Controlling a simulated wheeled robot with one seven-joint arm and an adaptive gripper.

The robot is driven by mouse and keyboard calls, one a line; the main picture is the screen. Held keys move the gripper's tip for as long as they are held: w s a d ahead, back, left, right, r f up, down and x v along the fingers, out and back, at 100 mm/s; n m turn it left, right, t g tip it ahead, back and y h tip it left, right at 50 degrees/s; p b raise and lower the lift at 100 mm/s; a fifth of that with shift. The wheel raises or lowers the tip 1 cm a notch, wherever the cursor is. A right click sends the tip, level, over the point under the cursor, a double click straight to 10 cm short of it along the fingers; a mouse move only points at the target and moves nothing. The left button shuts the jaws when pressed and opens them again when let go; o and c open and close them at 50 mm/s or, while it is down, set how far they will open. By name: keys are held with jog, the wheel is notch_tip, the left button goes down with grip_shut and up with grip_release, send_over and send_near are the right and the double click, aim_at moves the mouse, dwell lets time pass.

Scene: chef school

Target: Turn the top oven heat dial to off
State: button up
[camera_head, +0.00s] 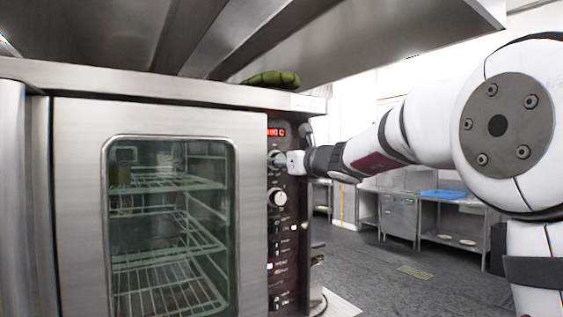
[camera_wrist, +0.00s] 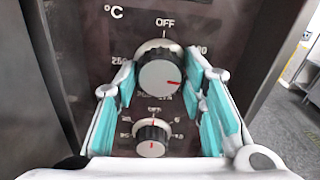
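The top oven heat dial (camera_wrist: 160,74) is a silver knob on the dark control panel, below the OFF mark and °C scale. Its red pointer line is turned to the right and slightly down, away from OFF. My gripper (camera_wrist: 161,70) has its teal-padded fingers on either side of this dial; small gaps seem to show, and contact is unclear. In the head view, my gripper (camera_head: 283,160) is at the upper part of the panel and partly hides the dial. A second, smaller dial (camera_wrist: 151,139) sits below, between the fingers in the picture, its red line upright.
The steel oven (camera_head: 80,115) has a shut glass door with wire racks behind it. A red display (camera_head: 276,132) is above the dials, with switches (camera_head: 277,250) below. A steel hood overhangs the oven. Open floor (camera_head: 370,270) lies to the right, with steel counters beyond.

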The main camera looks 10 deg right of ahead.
jog(key=c, duration=0.5)
jog(key=shift+o, duration=0.2)
jog(key=shift+n+b, duration=0.4)
jog(key=shift+b, duration=0.1)
jog(key=n+b, duration=1.8)
jog(key=shift+f, duration=0.1)
